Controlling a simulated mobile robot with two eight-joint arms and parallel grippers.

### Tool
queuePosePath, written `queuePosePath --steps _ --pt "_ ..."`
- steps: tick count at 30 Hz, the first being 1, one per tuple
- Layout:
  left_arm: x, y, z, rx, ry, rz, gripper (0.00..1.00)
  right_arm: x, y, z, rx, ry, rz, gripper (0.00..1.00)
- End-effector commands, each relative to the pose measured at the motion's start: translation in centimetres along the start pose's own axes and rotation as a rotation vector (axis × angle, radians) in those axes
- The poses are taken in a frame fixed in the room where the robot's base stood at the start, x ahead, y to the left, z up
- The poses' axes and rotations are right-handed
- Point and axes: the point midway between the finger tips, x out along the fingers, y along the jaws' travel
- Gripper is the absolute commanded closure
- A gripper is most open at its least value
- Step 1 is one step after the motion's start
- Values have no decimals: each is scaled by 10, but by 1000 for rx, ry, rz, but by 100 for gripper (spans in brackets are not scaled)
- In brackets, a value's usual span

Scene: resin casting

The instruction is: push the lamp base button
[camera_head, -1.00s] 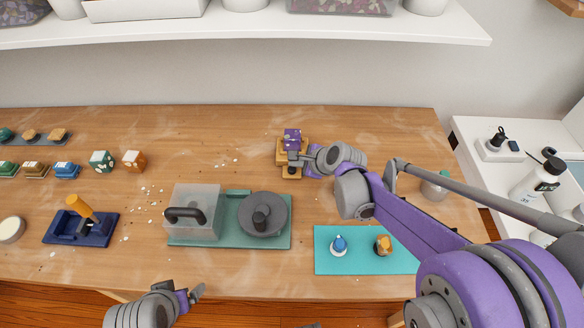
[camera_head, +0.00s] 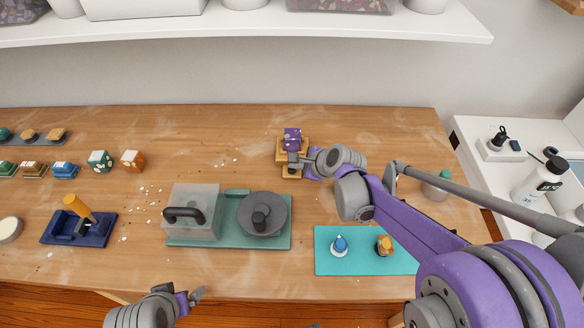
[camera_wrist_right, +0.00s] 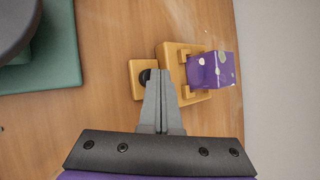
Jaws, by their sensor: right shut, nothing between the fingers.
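The lamp base (camera_head: 283,155) is a wooden stand near the back middle of the table, with a purple speckled cube (camera_head: 292,138) on it. In the right wrist view the wooden base (camera_wrist_right: 172,57) has a smaller wooden block (camera_wrist_right: 135,68) beside it bearing a dark round button (camera_wrist_right: 145,77). My right gripper (camera_head: 293,165) is shut and empty over the base. In the wrist view its fingertips (camera_wrist_right: 161,75) are right beside the button and partly cover it. I cannot tell whether they touch it. My left gripper (camera_head: 193,298) is at the front edge, away from the base.
A teal mat (camera_head: 365,262) with two small pieces is at the front right. Small cubes and a blue press (camera_head: 78,230) stand at the left.

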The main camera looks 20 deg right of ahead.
Motion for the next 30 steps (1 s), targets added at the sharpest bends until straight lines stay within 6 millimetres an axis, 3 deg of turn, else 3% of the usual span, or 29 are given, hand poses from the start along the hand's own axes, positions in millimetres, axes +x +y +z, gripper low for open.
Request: queuePosePath --steps 30 --pt "-9 0 -6 0 3 0 8 -10 -8 7 0 0 0 100"
